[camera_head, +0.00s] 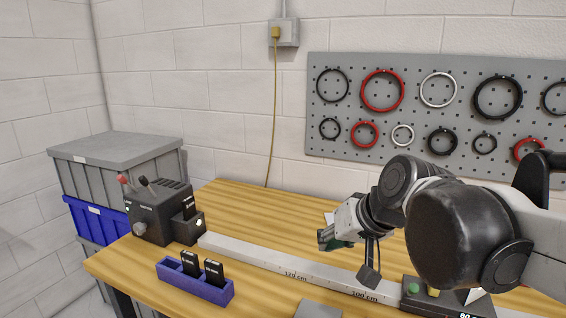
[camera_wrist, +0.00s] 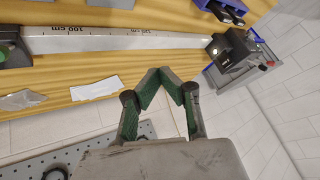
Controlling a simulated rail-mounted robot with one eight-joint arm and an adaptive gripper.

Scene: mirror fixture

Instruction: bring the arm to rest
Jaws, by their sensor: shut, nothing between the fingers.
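My gripper (camera_head: 328,238) hangs over the wooden bench, right of the picture's middle in the head view, behind the long scale-marked rail. In the wrist view its green-lined fingers (camera_wrist: 169,80) come together near the middle with nothing held between them. My arm reaches in from the right edge in the head view, its large dark joint in front of the bench and part of the rail.
The pale rail (camera_head: 262,257) runs along the wooden bench (camera_head: 239,204). A dark box (camera_head: 152,220) stands at its left end. A blue holder (camera_head: 182,284) with black pieces is in front. A pegboard (camera_head: 422,105) with rings hangs behind. Grey bins (camera_head: 117,177) stand left.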

